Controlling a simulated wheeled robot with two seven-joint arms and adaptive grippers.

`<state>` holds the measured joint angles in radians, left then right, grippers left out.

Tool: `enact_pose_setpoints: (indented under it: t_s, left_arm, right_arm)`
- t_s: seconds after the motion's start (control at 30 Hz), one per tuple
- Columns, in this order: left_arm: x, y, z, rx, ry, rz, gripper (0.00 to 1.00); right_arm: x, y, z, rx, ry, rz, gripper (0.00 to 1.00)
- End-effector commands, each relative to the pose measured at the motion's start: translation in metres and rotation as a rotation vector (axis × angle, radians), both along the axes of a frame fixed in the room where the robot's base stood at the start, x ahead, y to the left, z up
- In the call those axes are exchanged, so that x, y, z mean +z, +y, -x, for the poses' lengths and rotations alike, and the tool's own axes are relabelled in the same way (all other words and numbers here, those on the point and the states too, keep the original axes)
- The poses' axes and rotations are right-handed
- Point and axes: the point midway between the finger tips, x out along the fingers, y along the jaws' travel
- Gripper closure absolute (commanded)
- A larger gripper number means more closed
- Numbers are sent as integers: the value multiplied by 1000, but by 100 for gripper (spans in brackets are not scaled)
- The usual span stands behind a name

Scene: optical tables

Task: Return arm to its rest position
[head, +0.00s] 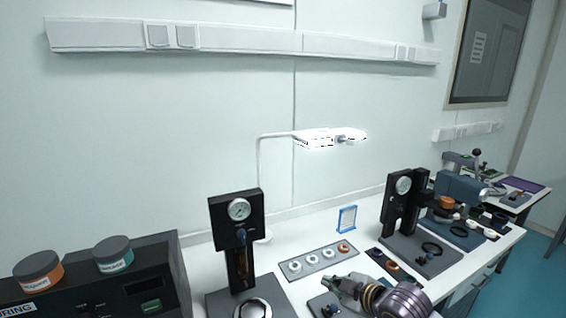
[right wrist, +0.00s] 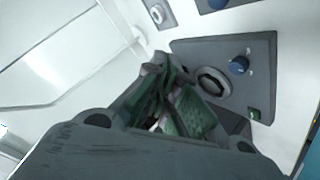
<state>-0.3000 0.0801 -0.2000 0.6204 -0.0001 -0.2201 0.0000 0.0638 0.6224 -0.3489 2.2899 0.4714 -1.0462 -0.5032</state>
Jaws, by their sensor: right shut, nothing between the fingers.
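My right gripper (head: 332,283) comes in from the bottom right of the head view, above the front of the white table (head: 300,262). It is shut and empty. In the right wrist view its green-padded fingers (right wrist: 166,88) point up the picture, with nothing held between them. Beyond them is a grey plate (right wrist: 262,58) with a blue knob (right wrist: 239,64) and a dark ring (right wrist: 213,82); no contact with the plate shows. My left gripper is not in view.
A black press with a gauge (head: 239,210) stands left of the gripper, and another gauge press (head: 404,187) behind right. A tray of rings (head: 316,264) lies just behind. A dark box (head: 150,262) carries two jars at left. A lit lamp (head: 328,137) hangs over the table.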

Motion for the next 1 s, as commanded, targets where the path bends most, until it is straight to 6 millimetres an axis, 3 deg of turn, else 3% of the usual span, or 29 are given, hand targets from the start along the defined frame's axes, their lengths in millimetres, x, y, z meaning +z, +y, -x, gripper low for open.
enact_pose_setpoints:
  t_s: [0.37, 1.0]
  left_arm:
    - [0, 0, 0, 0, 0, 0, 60]
    - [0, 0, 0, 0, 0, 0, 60]
  right_arm:
    - [-59, -14, 52, -224, 233, -94, 100]
    - [-141, -65, 165, -709, 618, -184, 100]
